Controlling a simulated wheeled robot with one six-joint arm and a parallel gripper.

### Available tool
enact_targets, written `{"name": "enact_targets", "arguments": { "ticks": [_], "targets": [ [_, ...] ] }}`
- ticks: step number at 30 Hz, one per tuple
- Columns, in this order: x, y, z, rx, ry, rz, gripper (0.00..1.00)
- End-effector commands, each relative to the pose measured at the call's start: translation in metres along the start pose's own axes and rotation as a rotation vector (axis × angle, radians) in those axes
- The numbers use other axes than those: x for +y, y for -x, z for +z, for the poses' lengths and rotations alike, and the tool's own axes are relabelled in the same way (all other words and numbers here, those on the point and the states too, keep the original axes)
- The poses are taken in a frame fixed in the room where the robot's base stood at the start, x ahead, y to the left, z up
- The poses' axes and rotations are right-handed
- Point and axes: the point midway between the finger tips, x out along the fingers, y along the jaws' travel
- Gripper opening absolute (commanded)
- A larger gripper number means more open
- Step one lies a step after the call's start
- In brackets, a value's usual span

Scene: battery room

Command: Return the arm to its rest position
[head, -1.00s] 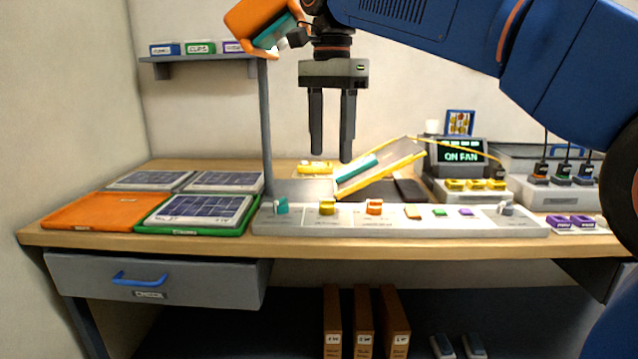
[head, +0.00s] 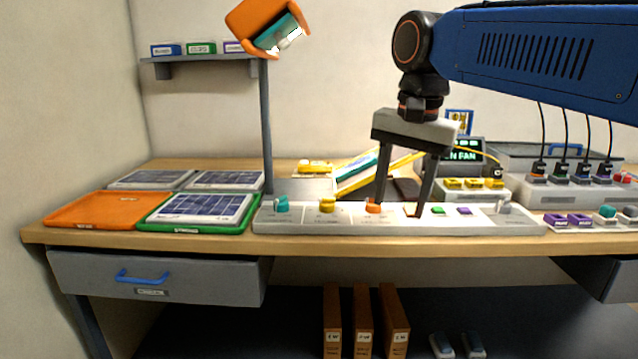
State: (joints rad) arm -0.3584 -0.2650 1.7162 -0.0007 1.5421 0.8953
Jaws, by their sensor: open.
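My gripper (head: 399,208) hangs from my blue arm (head: 545,58) on the right side of the head view. Its two dark fingers point down, spread apart, with nothing between them. The fingertips overlap the grey control panel (head: 340,221) in the picture, near its orange knob (head: 373,206). I cannot tell how far above or in front of the panel they are. The gripper covers part of the tilted yellow-edged board and the display (head: 467,152) behind it.
An orange lamp (head: 262,25) stands on a grey post at the left. Solar panels lie by an orange tray (head: 72,211) and on a green tray (head: 160,227). Chargers with cables (head: 570,190) fill the right of the bench. The wall space above the bench middle is clear.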

Motion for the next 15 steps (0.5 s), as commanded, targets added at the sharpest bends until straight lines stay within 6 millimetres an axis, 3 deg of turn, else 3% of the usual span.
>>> {"name": "enact_targets", "arguments": {
  "ticks": [3, 15],
  "targets": [
    [0.043, -0.026, 0.006, 0.034, 0.073, -0.023, 0.51],
    [0.165, -0.134, 0.048, 0.175, 0.35, -0.053, 0.51]
  ]
}}
